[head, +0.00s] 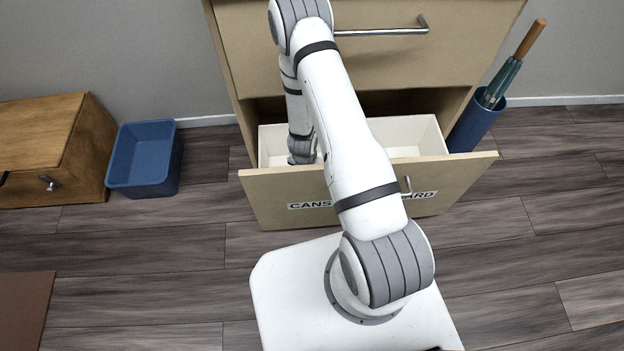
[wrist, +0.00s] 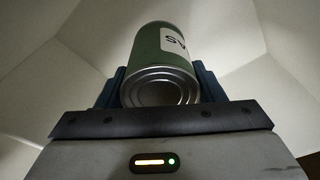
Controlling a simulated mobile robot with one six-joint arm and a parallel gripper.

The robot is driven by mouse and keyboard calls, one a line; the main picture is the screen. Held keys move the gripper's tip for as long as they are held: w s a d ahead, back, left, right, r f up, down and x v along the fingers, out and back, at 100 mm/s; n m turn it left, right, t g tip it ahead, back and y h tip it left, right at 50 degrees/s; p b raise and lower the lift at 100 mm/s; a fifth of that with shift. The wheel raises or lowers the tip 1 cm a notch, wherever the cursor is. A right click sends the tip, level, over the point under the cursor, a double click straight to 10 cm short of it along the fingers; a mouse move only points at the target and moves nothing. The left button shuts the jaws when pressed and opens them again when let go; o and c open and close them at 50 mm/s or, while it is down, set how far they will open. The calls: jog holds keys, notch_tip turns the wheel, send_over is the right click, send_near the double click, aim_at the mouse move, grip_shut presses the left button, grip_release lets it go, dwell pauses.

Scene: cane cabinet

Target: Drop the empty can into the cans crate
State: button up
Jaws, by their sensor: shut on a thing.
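My gripper (wrist: 160,88) is shut on a green can (wrist: 150,42) with a white label, its round metal end facing the wrist camera. In the wrist view pale walls surround the can. In the head view my arm reaches down into the left part of the open drawer (head: 275,210); the gripper and can are hidden there. The drawer front carries a label (head: 310,205) reading "CANS" at left and ending in "ARD" at right, its middle covered by my arm. White bin walls show at the left (head: 268,146) and right (head: 420,133); any divider is hidden.
A closed drawer with a metal handle (head: 385,31) sits above the open one. A blue bin (head: 145,160) and a wooden chest (head: 45,145) stand at the left. A blue holder (head: 474,125) with an umbrella (head: 512,68) stands at the right.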

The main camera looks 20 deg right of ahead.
jog(key=shift+f+b, duration=0.8)
jog(key=shift+f, duration=1.25)
jog(key=shift+f, duration=0.1)
jog(key=shift+f+b, duration=0.55)
jog(key=o, duration=1)
jog(key=shift+r, duration=0.1)
